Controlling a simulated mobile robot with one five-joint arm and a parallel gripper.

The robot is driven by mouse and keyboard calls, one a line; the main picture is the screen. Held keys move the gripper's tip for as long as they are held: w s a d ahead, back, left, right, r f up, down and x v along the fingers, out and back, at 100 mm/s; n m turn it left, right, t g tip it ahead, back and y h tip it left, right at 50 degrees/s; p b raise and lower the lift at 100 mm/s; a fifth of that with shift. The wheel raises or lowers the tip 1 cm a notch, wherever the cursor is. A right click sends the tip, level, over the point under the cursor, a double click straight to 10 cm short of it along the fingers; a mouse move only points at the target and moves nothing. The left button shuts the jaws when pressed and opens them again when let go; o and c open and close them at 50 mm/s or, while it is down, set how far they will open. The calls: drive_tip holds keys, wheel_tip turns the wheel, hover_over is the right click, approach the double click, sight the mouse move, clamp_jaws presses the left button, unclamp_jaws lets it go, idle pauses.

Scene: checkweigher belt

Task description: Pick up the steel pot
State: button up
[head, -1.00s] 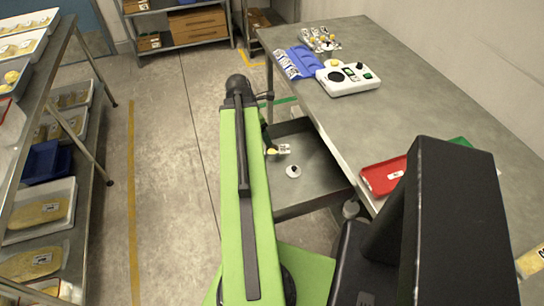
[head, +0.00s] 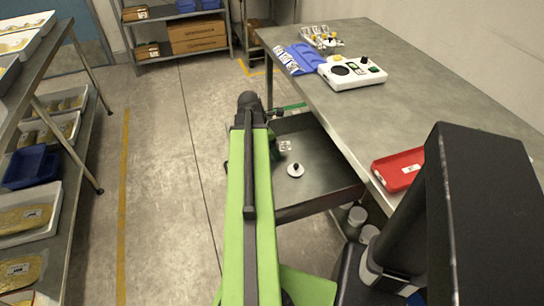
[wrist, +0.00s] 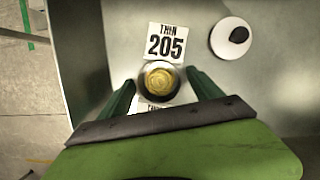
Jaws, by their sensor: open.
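In the wrist view, a small round steel pot (wrist: 159,80) with something yellow inside stands upright on the grey drawer floor. It is beside a white card reading THIN 205 (wrist: 166,42). My gripper (wrist: 160,85) is open, its green fingers on either side of the pot, with a gap visible at least on the right. Whether the left finger touches is unclear. In the head view, the card (head: 286,146) shows, but the pot is hidden by my arm and gripper.
A white disc with a black knob (wrist: 232,37) lies to the right in the drawer (head: 320,180). The drawer walls surround the pot. The bench (head: 430,100) overhangs at right, with a red tray (head: 399,170) and a white control box (head: 351,73).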

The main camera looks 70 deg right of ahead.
clamp_jaws()
idle(0.5)
